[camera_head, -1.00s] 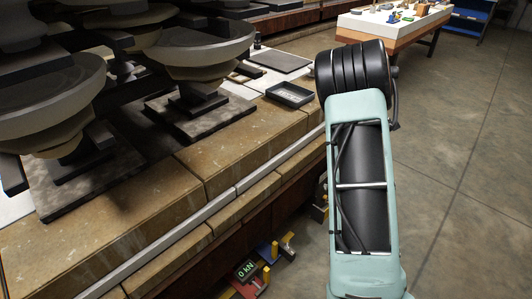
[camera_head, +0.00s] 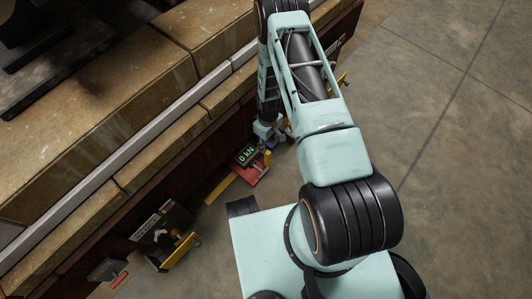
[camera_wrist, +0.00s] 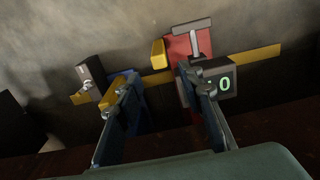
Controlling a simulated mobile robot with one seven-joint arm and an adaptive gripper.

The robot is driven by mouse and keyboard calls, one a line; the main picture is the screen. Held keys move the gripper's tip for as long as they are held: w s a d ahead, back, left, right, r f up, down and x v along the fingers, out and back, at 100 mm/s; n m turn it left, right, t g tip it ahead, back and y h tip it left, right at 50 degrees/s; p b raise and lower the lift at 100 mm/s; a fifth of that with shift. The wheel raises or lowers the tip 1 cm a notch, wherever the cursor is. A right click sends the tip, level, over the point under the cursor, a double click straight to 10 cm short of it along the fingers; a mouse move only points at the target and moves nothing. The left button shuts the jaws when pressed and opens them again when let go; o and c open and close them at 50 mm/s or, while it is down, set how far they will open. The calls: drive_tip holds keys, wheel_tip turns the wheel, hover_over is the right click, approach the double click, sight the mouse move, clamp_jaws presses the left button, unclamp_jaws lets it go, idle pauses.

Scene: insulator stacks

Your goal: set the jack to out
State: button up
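A red unit with a lit display reading "0 kN" (camera_head: 250,170) sits low beside the stone ledge in the head view. I take it to be the jack, though no label shows. In the wrist view the red body (camera_wrist: 188,45) carries a grey T-shaped bar (camera_wrist: 193,28), with the lit "0" display (camera_wrist: 224,84) below. My gripper (camera_wrist: 157,88) is open, its fingers apart. The right finger overlaps the dark housing beside the display; the left overlaps a yellow piece and a blue part (camera_wrist: 137,112). Contact cannot be told. In the head view my gripper (camera_head: 268,130) is partly hidden.
A yellow strip (camera_head: 220,188) lies by the red unit, and crosses behind it in the wrist view. A grey block (camera_wrist: 92,76) stands left. Another dark unit (camera_head: 160,222) with a yellow bar stands lower left. The stone ledge (camera_head: 90,100) borders the left; open floor (camera_head: 450,160) lies right.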

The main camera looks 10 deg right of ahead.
sight(268, 152)
wheel_tip(268, 152, down, 10)
drive_tip(key=b, duration=0.3)
drive_tip(key=shift+b, duration=0.3)
drive_tip(key=shift+c, duration=0.7)
clamp_jaws()
